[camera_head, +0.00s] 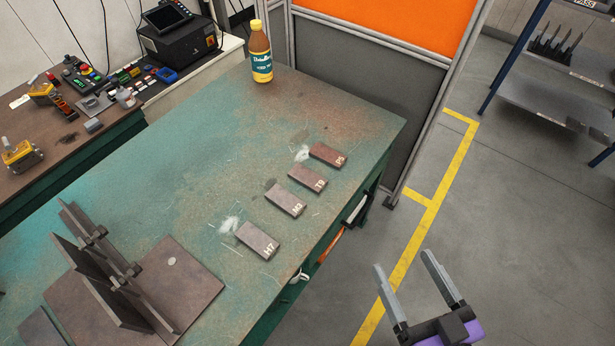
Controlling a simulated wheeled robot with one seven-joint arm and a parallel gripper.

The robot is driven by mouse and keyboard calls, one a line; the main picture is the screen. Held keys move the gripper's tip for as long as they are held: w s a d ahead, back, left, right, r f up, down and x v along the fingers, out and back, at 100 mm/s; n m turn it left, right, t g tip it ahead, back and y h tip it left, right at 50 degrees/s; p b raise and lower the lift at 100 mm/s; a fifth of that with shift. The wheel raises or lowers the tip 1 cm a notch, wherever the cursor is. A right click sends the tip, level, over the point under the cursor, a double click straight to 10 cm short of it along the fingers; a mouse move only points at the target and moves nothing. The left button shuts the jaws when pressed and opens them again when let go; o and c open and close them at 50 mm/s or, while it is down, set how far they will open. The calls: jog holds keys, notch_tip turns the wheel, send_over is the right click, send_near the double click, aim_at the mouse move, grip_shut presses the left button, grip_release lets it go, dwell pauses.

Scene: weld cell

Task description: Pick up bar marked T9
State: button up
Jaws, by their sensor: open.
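Several flat brown bars lie in a row along the right edge of the green worktable (190,190). The bar marked T9 (305,177) is the third from the near end; its mark is small but looks like T9. Beyond it lies the bar marked P5 (326,154). Nearer me are a bar whose mark is hard to read (283,198) and the bar marked H7 (256,239). My gripper (403,262) is open and empty at the lower right, over the floor beside the table, apart from the bars.
A brown welded fixture with upright plates (100,265) stands at the table's near left. A bottle (260,52) stands at the far corner. A grey and orange screen (345,85) borders the table's far side. Open floor (490,215) lies to the right.

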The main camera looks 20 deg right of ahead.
jog(key=w+d+f+m+g+h, duration=0.1)
jog(key=w+d+f+m, duration=0.2)
jog(key=w+f+m, duration=0.3)
jog(key=w+d+f+m, duration=0.3)
jog(key=w+f+m, duration=0.1)
jog(key=w, duration=0.4)
jog(key=m+g+y+p, duration=0.1)
jog(key=m+y, duration=0.4)
jog(key=m, duration=1)
send_near(309, 177)
jog(key=d, duration=0.2)
jog(key=w+d+r, duration=0.1)
jog(key=d, duration=0.3)
jog(key=shift+w+r, duration=0.3)
jog(key=shift+w, duration=0.05)
jog(key=a+m+y, duration=0.1)
jog(key=a+f+m, duration=0.1)
jog(key=s+a+m+y, duration=0.1)
jog(key=a+m, duration=0.1)
jog(key=shift+f+g+y, duration=0.3)
jog(key=shift+f+g, duration=0.1)
jog(key=shift+s+a, duration=0.1)
jog(key=shift+w+a+f+m, duration=0.1)
jog(key=shift+w+a+m, duration=0.05)
jog(key=shift+w+m, duration=0.25)
jog(key=x, duration=0.7)
